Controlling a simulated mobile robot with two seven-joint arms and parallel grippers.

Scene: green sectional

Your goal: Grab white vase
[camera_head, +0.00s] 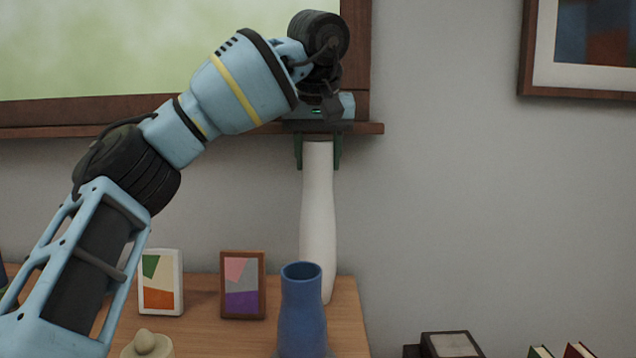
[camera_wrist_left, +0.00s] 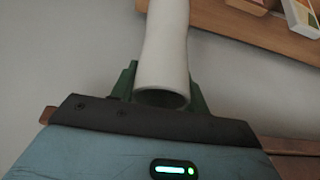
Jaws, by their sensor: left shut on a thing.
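The white vase (camera_head: 318,215) is tall and slim and stands upright at the back right of the wooden cabinet top in the head view. My left gripper (camera_head: 318,155) is above it, pointing down, with its green fingers on both sides of the vase's neck. It is shut on the vase. In the left wrist view the white vase (camera_wrist_left: 165,60) runs away from the camera, its open mouth between the green fingers of my left gripper (camera_wrist_left: 163,90). The blue vase hides part of the white vase's base, so I cannot tell whether it touches the cabinet. My right gripper is not in view.
A blue vase (camera_head: 302,315) stands just in front of the white vase. Two picture frames (camera_head: 160,283) (camera_head: 243,285) stand to the left on the cabinet top (camera_head: 345,310). A window sill (camera_head: 365,128) is close behind my left gripper. Books (camera_head: 578,350) show at lower right.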

